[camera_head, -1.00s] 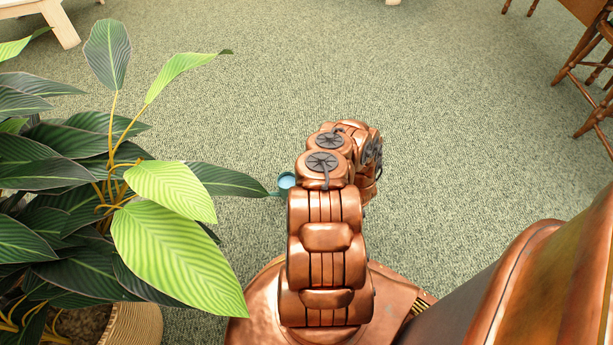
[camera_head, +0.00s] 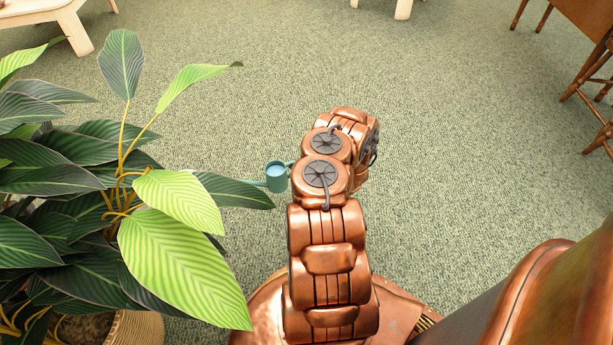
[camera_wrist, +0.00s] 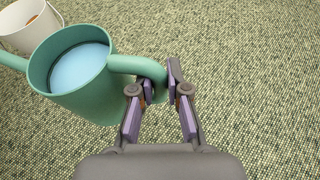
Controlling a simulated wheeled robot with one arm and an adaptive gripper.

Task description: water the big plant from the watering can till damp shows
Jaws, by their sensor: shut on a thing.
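The big plant (camera_head: 100,190) stands at the left in the head view, in a woven pot (camera_head: 138,328) with dark soil (camera_head: 85,328). The teal watering can (camera_head: 277,178) shows left of my arm, its spout pointing left toward the leaves. In the wrist view the watering can (camera_wrist: 85,80) is upright with pale blue water (camera_wrist: 80,67) inside. My gripper (camera_wrist: 160,85) is shut on the can's handle (camera_wrist: 138,66) and holds it over the carpet. In the head view my gripper is hidden behind my arm. The spout tip is hidden in both views.
A white bucket (camera_wrist: 28,28) stands at the top left of the wrist view. Wooden chairs (camera_head: 590,85) are at the top right of the head view and a pale wooden furniture piece (camera_head: 45,20) is at the top left. The green carpet (camera_head: 440,150) between is clear.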

